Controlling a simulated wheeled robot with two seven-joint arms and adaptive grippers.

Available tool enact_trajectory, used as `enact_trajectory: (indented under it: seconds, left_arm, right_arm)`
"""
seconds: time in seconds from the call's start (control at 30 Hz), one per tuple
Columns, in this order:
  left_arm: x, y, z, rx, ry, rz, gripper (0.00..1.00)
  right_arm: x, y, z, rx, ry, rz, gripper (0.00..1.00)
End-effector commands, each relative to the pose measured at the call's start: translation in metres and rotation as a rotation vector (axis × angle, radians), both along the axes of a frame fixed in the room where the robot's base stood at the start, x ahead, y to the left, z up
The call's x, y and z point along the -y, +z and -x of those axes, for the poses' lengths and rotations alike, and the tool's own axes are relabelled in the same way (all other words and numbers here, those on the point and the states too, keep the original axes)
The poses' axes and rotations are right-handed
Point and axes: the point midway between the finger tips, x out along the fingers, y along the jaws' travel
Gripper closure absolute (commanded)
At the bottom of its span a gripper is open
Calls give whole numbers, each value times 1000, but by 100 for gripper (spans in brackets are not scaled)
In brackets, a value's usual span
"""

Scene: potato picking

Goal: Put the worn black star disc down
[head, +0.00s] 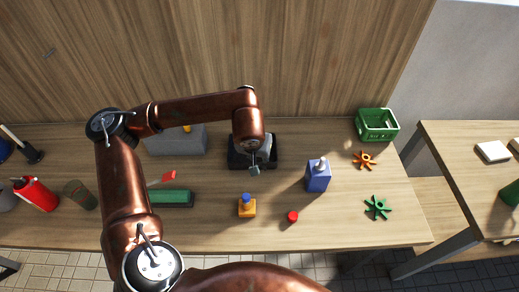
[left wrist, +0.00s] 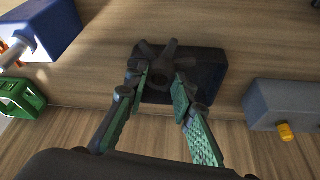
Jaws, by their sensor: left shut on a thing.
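The black star disc (left wrist: 160,67) shows in the left wrist view, with stubby arms around a dark middle. My left gripper (left wrist: 160,88) is shut on it, with green-padded fingers on either side. In the head view my left gripper (head: 254,168) points down over a black box (head: 238,159) at the back of the table. This box also shows behind the disc in the left wrist view (left wrist: 211,73). Whether the disc touches the box, I cannot tell. Wear on the disc is too dark to make out. My right gripper is not in view.
A grey box (head: 175,143) stands left of the black box. Orange (head: 364,159) and green (head: 378,207) stars lie right, near a green crate (head: 377,124).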

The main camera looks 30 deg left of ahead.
Motion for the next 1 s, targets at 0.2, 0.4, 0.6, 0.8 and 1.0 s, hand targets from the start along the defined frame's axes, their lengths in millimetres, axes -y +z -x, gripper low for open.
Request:
enact_trajectory:
  seconds: [0.2, 0.4, 0.6, 0.8, 1.0]
  left_arm:
    - [-24, -20, -41, -1, 7, 1, 100]
    - [-45, -46, -79, -3, 3, 2, 100]
    - [-56, -77, -101, 0, -1, 2, 100]
    - [-61, -87, -109, 0, -2, 1, 100]
    - [-64, -109, -115, -3, -3, 1, 100]
  right_arm:
    - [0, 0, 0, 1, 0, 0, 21]
    - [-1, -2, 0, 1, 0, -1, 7]
    - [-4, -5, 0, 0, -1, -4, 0]
    - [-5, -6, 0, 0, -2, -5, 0]
    - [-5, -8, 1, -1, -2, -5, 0]
